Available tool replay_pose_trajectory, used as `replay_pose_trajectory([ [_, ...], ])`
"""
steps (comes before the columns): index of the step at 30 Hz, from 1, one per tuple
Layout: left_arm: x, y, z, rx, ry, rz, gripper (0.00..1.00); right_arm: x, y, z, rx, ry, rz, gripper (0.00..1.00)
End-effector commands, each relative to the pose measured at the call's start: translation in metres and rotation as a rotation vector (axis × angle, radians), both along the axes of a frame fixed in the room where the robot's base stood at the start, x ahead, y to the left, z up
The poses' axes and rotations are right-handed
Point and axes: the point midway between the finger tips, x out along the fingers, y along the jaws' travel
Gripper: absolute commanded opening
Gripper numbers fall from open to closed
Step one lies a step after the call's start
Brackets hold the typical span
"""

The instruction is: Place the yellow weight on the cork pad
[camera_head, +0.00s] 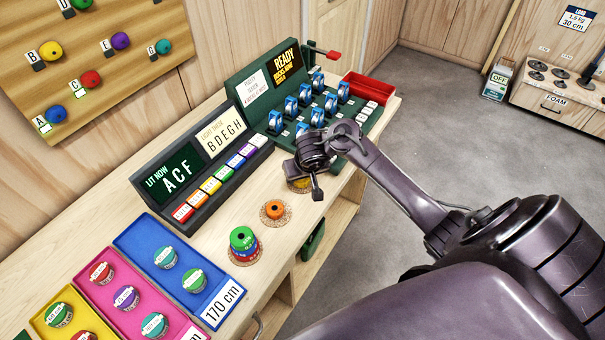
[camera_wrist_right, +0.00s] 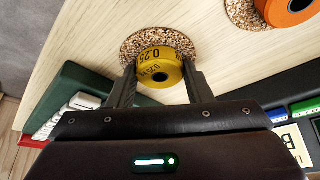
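The yellow weight (camera_wrist_right: 160,68), marked 0.25, is at a round speckled cork pad (camera_wrist_right: 130,45) in the right wrist view, with cork showing around its far side. In the head view the yellow weight (camera_head: 299,183) is mostly hidden under my right gripper (camera_head: 308,180). In the right wrist view the right gripper (camera_wrist_right: 160,75) has one fingertip against each side of the weight, with no clear gap. Whether the weight's underside touches the cork is hidden. My left gripper is in neither view.
An orange weight (camera_head: 274,209) and a green, red and blue stack (camera_head: 243,241) stand on neighbouring cork pads. A green console with blue switches (camera_head: 290,107) and a red tray (camera_head: 367,89) lie just behind my gripper. Coloured trays (camera_head: 165,236) fill the near left.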

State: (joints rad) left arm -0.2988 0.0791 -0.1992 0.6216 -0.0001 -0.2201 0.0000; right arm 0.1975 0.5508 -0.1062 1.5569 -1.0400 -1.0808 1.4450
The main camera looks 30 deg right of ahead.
Motion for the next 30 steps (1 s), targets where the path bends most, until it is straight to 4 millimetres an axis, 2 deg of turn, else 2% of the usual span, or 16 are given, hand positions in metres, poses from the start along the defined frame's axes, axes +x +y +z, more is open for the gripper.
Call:
replay_pose_trajectory([
  [1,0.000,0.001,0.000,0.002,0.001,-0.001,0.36,0.000,0.000,0.000,-0.001,0.001,0.000,0.53],
  [4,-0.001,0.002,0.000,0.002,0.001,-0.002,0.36,0.000,0.000,0.000,0.000,0.001,-0.001,0.66],
  [12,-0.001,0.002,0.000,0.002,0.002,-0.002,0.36,0.000,-0.001,0.000,-0.001,0.000,-0.001,0.66],
  [16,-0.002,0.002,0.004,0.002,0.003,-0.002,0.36,-0.001,0.000,0.010,0.001,-0.001,0.000,0.66],
  [20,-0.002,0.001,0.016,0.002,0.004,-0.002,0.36,-0.009,0.003,0.031,0.002,-0.001,0.001,0.66],
  [24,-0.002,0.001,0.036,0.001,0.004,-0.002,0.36,-0.020,0.006,0.064,0.003,-0.003,-0.001,0.66],
  [30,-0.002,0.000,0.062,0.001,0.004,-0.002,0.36,-0.036,0.010,0.100,0.001,-0.001,-0.001,0.66],
])
